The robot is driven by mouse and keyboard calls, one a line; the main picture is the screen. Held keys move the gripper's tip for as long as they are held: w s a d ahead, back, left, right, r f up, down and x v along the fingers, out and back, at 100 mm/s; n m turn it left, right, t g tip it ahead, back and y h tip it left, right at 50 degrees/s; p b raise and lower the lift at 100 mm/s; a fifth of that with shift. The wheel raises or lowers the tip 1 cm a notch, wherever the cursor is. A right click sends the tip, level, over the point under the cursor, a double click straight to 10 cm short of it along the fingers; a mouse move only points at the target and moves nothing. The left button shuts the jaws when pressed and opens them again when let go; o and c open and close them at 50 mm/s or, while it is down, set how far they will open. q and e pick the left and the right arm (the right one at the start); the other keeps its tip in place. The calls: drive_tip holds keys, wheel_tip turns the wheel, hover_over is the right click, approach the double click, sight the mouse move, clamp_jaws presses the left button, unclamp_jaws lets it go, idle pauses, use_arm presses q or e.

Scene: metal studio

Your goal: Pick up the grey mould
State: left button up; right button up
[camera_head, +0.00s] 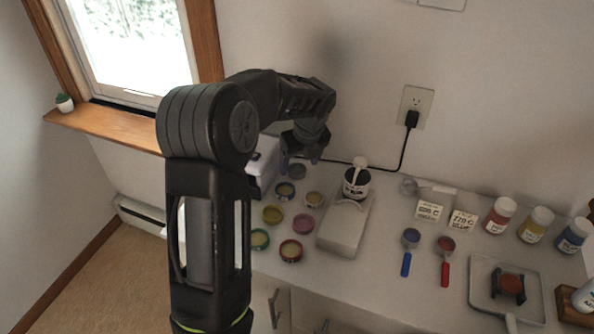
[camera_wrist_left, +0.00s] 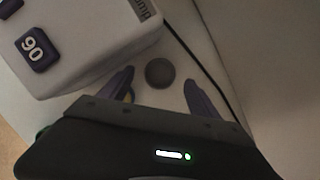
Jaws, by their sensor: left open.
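The grey mould (camera_wrist_left: 160,72) is a small round disc on the countertop. In the left wrist view it lies just beyond and between the fingertips of my left gripper (camera_wrist_left: 158,82). The fingers are apart with nothing between them. My right gripper is not in view.
A white box-shaped device (camera_wrist_left: 85,40) with a "90" button stands close left of the fingers. A black cable (camera_wrist_left: 205,75) runs past on the right. Several coloured round tins (camera_head: 273,214) and a scale (camera_head: 343,226) bearing a dark jar (camera_head: 356,185) are nearby.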

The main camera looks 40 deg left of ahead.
sight(298, 173)
use_arm(q)
drive_tip(key=shift+x, duration=1.05)
drive_tip(key=shift+a, duration=0.1)
drive_tip(key=shift+c, duration=0.4)
drive_tip(key=c, duration=1.3)
drive_tip(key=shift+c, duration=0.2)
drive_tip(key=shift+r, duration=0.15)
wheel_tip(298, 173, up, 18)
